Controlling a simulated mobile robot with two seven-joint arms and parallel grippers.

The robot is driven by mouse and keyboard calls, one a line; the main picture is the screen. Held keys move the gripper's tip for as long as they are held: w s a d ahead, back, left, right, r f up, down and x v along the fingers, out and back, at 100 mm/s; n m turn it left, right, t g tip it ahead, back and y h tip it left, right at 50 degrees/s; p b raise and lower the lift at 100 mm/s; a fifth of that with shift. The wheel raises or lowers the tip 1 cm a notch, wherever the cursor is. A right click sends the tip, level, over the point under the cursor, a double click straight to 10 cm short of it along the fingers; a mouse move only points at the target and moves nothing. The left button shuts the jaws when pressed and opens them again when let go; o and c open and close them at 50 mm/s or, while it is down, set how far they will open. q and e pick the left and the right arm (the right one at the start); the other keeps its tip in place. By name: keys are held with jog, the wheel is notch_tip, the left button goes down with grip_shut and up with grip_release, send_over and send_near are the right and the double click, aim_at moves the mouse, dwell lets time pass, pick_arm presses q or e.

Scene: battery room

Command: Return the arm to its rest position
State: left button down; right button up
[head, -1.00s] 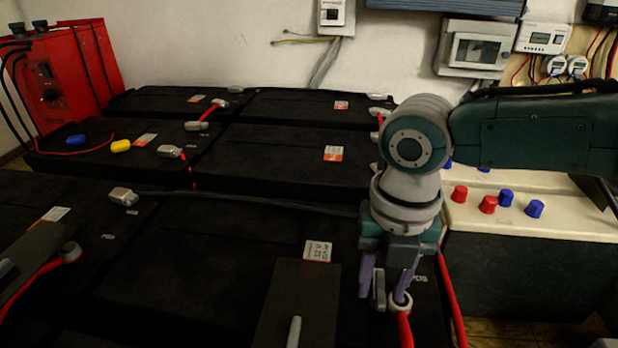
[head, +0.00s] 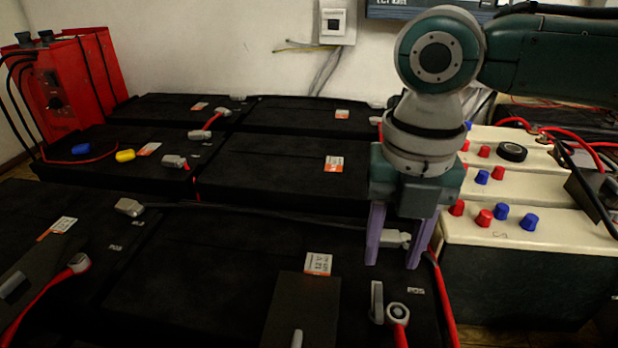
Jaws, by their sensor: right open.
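My right arm comes in from the right, and my right gripper (head: 394,264) points down with its two purple fingers apart. It is open and empty, above the front black battery (head: 210,270). Below its fingertips, a grey cable lug (head: 397,311) on a red cable sits at the battery's right corner. An upright grey tab (head: 376,302) stands beside the lug. A gap shows between the fingertips and the lug. Another grey connector (head: 396,239) shows partly behind the fingers. My left gripper is not in view.
Several black batteries fill the left and middle. White-topped batteries (head: 580,232) with red and blue caps stand at the right. A red charger (head: 72,80) stands at the back left. The air above the black batteries at left is free.

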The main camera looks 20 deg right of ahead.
dwell(0.4)
jog(key=s+a+r+m+t+y+p, duration=0.1)
jog(key=s+a+r+m+y+p, duration=0.1)
jog(key=s+a+r+m+p, duration=0.3)
jog(key=s+a+r+m+t+y+p, duration=0.1)
jog(key=s+a+r+m+p, duration=0.35)
jog(key=a+m, duration=0.25)
jog(key=s+d+r+m+t+h+p, duration=0.1)
jog(key=s+d+r+m+p, duration=0.3)
jog(key=m, duration=0.4)
jog(key=s+d+r+m+t+h+p, duration=0.1)
jog(key=s+d+r+m+h+p, duration=0.2)
jog(key=d+m, duration=0.4)
notch_tip(320, 180, up, 38)
jog(key=a+y+p, duration=0.1)
jog(key=p, duration=3.6)
jog(key=shift+w+a+m+p, duration=0.25)
jog(key=shift+w+m+p, duration=0.05)
jog(key=shift+m+p, duration=0.1)
jog(key=shift+f, duration=0.15)
